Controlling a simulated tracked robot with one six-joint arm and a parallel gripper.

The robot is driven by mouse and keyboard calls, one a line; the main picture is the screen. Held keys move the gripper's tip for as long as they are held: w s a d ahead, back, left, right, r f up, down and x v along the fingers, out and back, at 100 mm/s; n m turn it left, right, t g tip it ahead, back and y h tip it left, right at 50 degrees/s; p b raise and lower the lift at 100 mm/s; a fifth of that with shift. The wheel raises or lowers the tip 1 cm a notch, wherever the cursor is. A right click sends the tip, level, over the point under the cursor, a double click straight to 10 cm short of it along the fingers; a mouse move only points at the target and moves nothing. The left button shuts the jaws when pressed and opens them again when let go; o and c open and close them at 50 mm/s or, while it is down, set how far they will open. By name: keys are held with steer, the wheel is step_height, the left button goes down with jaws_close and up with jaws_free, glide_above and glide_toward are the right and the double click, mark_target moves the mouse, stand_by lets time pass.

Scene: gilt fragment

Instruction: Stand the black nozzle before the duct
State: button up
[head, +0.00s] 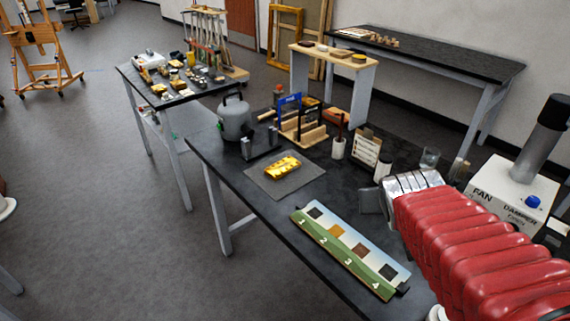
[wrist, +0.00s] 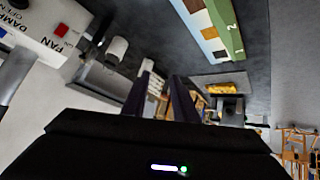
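The grey duct (head: 522,155) rises at a tilt from the white fan box (head: 505,190) at the right, with a wide black end (head: 547,112) on top. The duct also shows at the left edge of the wrist view (wrist: 14,100). I cannot pick out a separate black nozzle with certainty; the red-sleeved arm hides part of the bench in front of the box. My gripper (head: 371,201) is above the bench, left of the fan box. In the wrist view its two dark fingers (wrist: 163,77) stand apart with nothing seen held between them.
A numbered panel (head: 350,250) lies on the bench below my gripper. Behind are a gold piece on a grey mat (head: 290,186), a grey canister (head: 235,120), a wooden rack (head: 303,132), a card stand (head: 365,150) and a glass (head: 429,158). Bare bench shows left of the panel.

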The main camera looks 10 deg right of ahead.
steer(key=s+a+n+g+y, duration=0.1)
steer(key=s+a+y, duration=0.1)
steer(key=s+a, duration=0.3)
steer(key=s+a+n+g+y, duration=0.1)
steer(key=s+a, duration=0.4)
steer(key=a, duration=0.7)
steer(key=shift+s+a+n+y, duration=0.15)
steer(key=shift+s+n+y, duration=0.2)
steer(key=shift+n+y, duration=0.25)
steer(key=shift+r, duration=0.1)
